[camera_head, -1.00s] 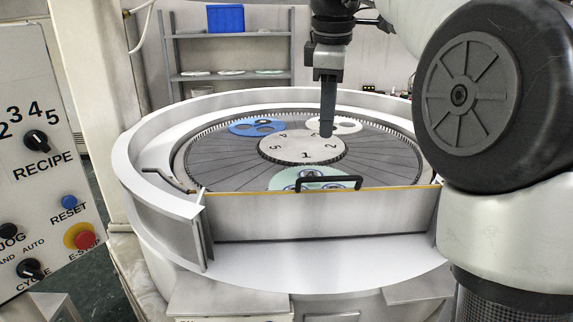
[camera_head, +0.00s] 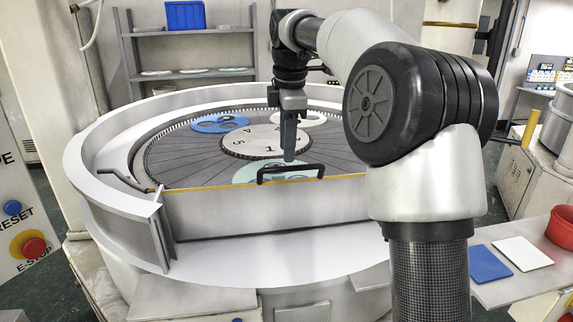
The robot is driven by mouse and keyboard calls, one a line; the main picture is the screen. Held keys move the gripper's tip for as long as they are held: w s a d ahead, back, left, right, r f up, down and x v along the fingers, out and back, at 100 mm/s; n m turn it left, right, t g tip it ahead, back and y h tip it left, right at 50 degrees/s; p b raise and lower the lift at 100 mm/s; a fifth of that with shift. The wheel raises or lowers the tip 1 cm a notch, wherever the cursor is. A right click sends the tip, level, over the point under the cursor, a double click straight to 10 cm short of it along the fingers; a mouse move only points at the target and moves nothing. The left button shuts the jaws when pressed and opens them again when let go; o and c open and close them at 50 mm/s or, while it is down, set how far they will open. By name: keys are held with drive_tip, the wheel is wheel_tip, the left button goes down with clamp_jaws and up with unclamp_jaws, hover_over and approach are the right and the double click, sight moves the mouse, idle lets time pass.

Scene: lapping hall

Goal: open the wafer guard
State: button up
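The wafer guard (camera_head: 260,210) is a pale metal panel with a yellow top edge, standing upright across the front of the round lapping machine. Its black bar handle (camera_head: 290,168) rises above that edge. My gripper (camera_head: 289,157) points down, with its tip just above or behind the handle's bar; I cannot tell whether they touch. The fingers are seen as one dark narrow shape, so their opening does not show. Behind the guard lies the lapping plate (camera_head: 180,170) with a numbered centre disc (camera_head: 262,143) and a pale green carrier (camera_head: 246,173), partly hidden by guard and handle.
The machine's white rim (camera_head: 85,165) surrounds the plate. A blue carrier (camera_head: 220,123) lies at the back. At left is a control panel with a red stop button (camera_head: 34,247). At right, a side table (camera_head: 520,285) bears a blue pad (camera_head: 489,264), a white pad (camera_head: 523,252) and a red bin (camera_head: 562,227).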

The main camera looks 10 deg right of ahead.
sight(287, 168)
drive_tip(key=shift+w+f, duration=0.25)
drive_tip(key=shift+f, duration=0.9)
drive_tip(key=shift+w+f, duration=0.2)
drive_tip(key=shift+f, duration=0.95)
clamp_jaws()
